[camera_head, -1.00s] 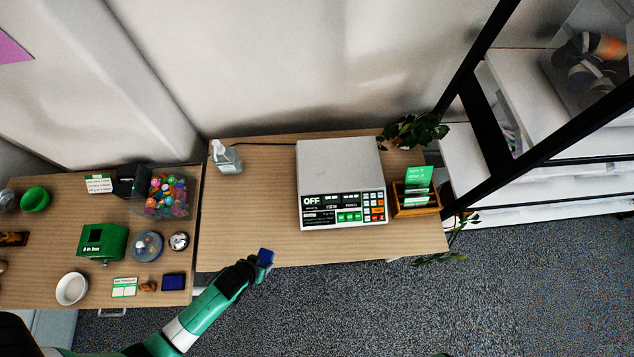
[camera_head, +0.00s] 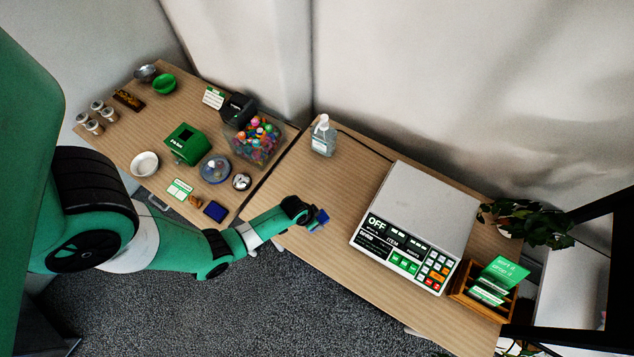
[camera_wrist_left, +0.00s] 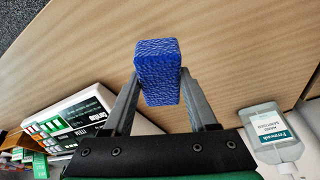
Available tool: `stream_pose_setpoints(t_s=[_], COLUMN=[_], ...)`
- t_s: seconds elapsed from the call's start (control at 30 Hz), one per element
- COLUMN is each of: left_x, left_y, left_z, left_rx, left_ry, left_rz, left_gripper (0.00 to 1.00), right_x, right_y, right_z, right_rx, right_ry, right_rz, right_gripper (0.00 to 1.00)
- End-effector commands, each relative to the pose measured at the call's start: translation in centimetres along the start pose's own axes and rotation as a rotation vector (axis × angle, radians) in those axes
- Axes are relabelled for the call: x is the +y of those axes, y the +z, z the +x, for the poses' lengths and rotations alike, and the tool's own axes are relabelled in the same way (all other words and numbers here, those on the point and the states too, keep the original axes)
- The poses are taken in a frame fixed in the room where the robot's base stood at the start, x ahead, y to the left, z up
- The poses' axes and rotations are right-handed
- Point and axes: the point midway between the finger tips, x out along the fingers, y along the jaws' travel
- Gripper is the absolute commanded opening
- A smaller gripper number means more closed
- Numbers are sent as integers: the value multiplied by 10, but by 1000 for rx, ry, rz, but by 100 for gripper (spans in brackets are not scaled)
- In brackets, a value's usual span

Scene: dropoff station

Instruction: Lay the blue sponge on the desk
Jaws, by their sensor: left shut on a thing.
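The blue sponge (camera_head: 320,217) is a small blue block with a rough surface. My left gripper (camera_head: 310,215) is shut on it, near the front left of the desk (camera_head: 310,260) with the scale. In the left wrist view the sponge (camera_wrist_left: 157,65) sits between the two fingers of my left gripper (camera_wrist_left: 157,92), with bare wood behind it. I cannot tell whether it touches the desk or is held above it. My right gripper is not in view.
A white scale (camera_head: 415,225) stands right of the sponge, with a card holder (camera_head: 485,295) and a plant beyond. A sanitizer bottle (camera_head: 323,137) stands at the back. Bare wood lies between them. A second desk at left holds a dark blue pad (camera_head: 215,210) and a tub (camera_head: 255,140).

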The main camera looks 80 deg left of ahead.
Motion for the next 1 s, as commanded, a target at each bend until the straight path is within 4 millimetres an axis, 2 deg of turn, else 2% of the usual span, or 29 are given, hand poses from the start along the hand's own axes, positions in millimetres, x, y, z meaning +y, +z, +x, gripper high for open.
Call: stream_pose_setpoints(t_s=[0.03, 0.2, 0.3, 0.43, 0.77, 0.8, 0.97, 1.0], left_x=[-1, -2, -7, -6, -6, -6, -6, -6], left_y=[-1, -3, -6, 3, 3, 4, 3, 3], left_z=[7, 8, 24, 46, 47, 48, 47, 47], left_rx=[1, 1, 2, -1, 0, 0, 0, 0], left_ry=[0, 0, -1, 0, 0, 0, 0, 0], left_rz=[-1, 0, -1, 0, 0, 0, 0, 0], left_gripper=[14, 14, 14, 14, 14, 60, 88, 88], right_x=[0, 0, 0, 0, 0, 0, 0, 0], right_y=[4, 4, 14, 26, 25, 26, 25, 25], right_z=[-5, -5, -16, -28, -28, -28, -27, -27], right_rx=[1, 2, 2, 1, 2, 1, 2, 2], right_ry=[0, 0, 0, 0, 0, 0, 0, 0], right_rz=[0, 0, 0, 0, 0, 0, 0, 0], right_gripper=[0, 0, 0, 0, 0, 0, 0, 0])
